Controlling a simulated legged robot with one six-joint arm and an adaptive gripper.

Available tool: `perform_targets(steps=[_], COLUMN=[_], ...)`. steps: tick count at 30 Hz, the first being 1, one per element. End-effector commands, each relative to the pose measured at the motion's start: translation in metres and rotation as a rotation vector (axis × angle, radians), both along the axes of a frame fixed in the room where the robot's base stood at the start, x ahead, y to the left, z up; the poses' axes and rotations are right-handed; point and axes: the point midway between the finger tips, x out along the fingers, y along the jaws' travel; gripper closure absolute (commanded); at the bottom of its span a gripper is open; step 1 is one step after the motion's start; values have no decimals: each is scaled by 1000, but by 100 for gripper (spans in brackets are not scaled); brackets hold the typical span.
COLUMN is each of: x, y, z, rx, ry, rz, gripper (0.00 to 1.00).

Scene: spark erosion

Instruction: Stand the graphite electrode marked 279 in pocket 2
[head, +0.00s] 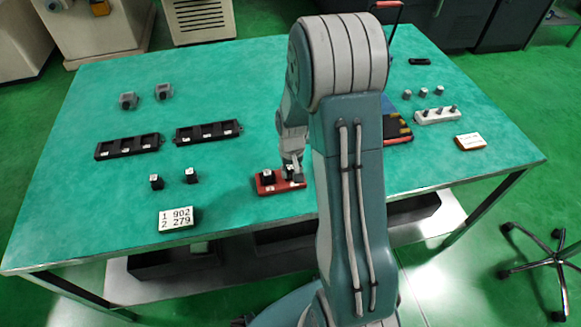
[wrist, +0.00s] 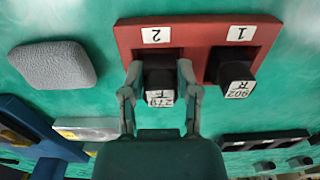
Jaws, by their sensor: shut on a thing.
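The red holder (wrist: 192,48) has two pockets, labelled 2 and 1; it also shows in the head view (head: 262,190) near the table's front. My gripper (wrist: 160,76) is shut on the dark electrode marked 279 (wrist: 160,98), a finger on each side. That electrode looks upright at pocket 2 (wrist: 156,57), and its lower part is hidden, so I cannot tell whether it rests on the pocket floor. The electrode marked 902 (wrist: 236,80) stands in pocket 1. In the head view my gripper (head: 292,170) is over the holder's right half.
A card (head: 176,218) reads 1 902, 2 279. Two dark electrodes (head: 156,182) (head: 191,176) stand left of the holder. Two black trays (head: 128,146) (head: 207,131) lie behind them. A grey rounded block (wrist: 52,64) lies beside the holder in the wrist view.

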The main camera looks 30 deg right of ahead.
Motion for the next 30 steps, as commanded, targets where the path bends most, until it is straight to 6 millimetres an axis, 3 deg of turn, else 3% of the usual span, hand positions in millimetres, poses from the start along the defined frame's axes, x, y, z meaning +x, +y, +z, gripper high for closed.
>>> perform_targets(steps=[18,19,21,30], x=[0,0,0,0], y=[1,1,1,1], z=[-6,-6,-6,-6], rx=[-1,-1,-1,-1], ry=[0,0,0,0], rz=[0,0,0,0], gripper=[100,49,18,18])
